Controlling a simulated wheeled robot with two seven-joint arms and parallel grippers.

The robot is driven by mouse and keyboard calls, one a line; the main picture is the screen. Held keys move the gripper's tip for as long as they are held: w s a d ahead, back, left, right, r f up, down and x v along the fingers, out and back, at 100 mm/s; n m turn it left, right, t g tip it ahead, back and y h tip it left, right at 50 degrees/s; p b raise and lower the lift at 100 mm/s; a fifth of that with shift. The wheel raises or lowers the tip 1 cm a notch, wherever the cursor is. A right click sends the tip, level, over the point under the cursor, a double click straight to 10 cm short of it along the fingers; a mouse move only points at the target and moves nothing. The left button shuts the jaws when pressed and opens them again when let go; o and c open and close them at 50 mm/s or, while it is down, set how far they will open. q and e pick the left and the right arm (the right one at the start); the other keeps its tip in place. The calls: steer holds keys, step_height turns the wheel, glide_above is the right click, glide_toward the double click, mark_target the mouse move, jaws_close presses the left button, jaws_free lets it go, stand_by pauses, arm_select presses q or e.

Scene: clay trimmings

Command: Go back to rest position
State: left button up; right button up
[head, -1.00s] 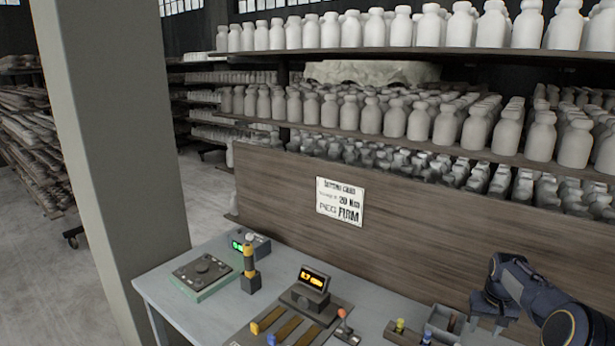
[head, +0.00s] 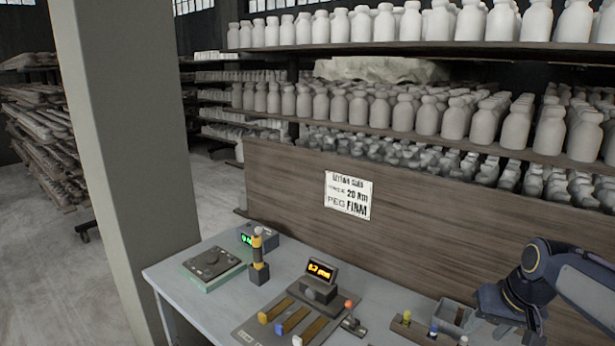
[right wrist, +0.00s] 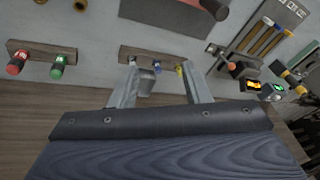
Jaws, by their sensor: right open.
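My right gripper (head: 508,328) is at the lower right of the head view, beside the small grey bin on the table. Its fingers point down. In the right wrist view its two fingers (right wrist: 162,88) stand apart, so it is open. No grasped object can be made out; a small grey piece shows between the fingers, seemingly beyond them at the wooden peg block (right wrist: 130,53). My left gripper is in neither view.
The table (head: 215,312) carries a small lit display (head: 320,271), a yellow-topped post (head: 259,262), a green-based device (head: 212,266), a bin (head: 448,312) and several coloured pegs. A wooden panel (head: 300,195) with a sign (head: 348,195) rises behind. A pillar (head: 130,150) stands left.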

steer(key=s+a+f+t+y+b, duration=0.1)
steer(key=s+a+f, duration=0.1)
steer(key=s+a, duration=0.5)
steer(key=s+a+f+n+t+y+b, duration=0.1)
steer(key=s+a+f, duration=0.2)
steer(key=s+a, duration=0.5)
steer(key=s, duration=0.7)
steer(key=shift+s+a+f+y, duration=0.15)
steer(key=shift+s+f+y, duration=0.15)
